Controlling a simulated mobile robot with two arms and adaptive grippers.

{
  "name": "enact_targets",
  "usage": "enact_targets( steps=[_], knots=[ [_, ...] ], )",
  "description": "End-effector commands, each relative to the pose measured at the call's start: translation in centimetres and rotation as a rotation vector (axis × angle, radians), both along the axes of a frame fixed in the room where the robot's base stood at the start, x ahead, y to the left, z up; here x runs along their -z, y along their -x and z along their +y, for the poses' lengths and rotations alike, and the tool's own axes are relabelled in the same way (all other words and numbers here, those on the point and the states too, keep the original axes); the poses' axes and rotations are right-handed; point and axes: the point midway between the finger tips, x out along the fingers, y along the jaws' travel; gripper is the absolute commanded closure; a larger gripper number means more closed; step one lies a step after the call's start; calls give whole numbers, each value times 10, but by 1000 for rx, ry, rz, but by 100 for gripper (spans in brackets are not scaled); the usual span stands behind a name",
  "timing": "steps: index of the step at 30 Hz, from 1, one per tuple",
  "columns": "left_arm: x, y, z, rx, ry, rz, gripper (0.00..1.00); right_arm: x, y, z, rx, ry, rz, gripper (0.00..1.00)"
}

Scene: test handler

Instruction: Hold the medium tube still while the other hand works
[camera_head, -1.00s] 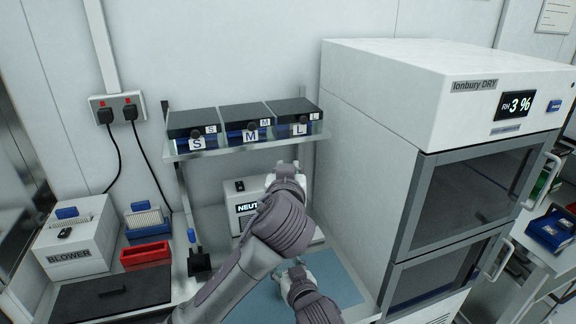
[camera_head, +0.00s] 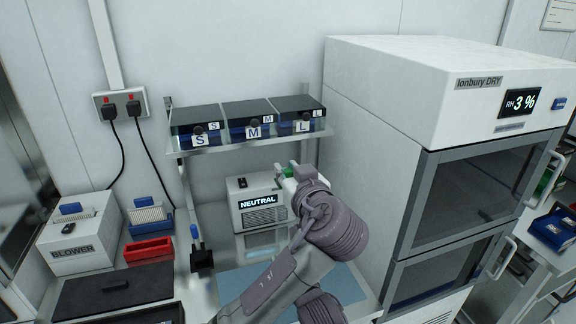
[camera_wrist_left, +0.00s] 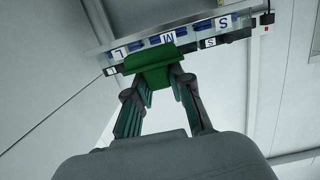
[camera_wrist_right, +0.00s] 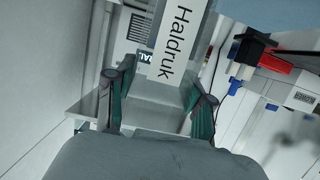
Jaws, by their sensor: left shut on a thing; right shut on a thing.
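My left gripper (camera_head: 286,174) is raised in front of the shelf, near the front of the box marked NEUTRAL. It is shut on a green block-like thing (camera_wrist_left: 150,65), which also shows as a small green patch in the head view (camera_head: 291,171). My right gripper (camera_wrist_right: 158,112) is low over the worktop, hidden behind my left arm in the head view. It is shut on a pale grey thing (camera_wrist_right: 157,116) between its fingers, whose outline is hard to make out. I cannot tell which held thing is the medium tube.
Boxes marked S (camera_head: 199,139), M (camera_head: 252,132) and L (camera_head: 303,127) stand on the shelf. The NEUTRAL box (camera_head: 250,204) is below. A tall dry cabinet (camera_head: 385,110) bounds the right side. The blower (camera_head: 75,248) and a red tray (camera_head: 149,250) are at left. A blue mat (camera_head: 235,283) is below.

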Motion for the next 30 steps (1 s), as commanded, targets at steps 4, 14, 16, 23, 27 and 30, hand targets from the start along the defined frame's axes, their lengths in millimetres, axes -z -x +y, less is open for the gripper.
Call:
enact_targets(
  steps=[4, 14, 16, 23, 27, 30],
  knots=[
    [16, 1, 0, 0, -2, 3, 93, 0, 0, 0, 0, 0, 1, 82],
    [39, 0, 0, 0, -1, 1, 93, 0, 0, 0, 0, 0, 1, 82],
    [41, 0, 0, 0, -1, 1, 93, 0, 0, 0, 0, 0, 1, 82],
    [43, 0, 0, 0, -1, 0, 93, 0, 0, 0, 0, 0, 1, 82],
    [43, 0, 0, 0, -1, 0, 93, 0, 0, 0, 0, 0, 1, 82],
    [42, 0, 0, 0, -1, 0, 93, 0, 0, 0, 0, 0, 1, 82]
  ],
)
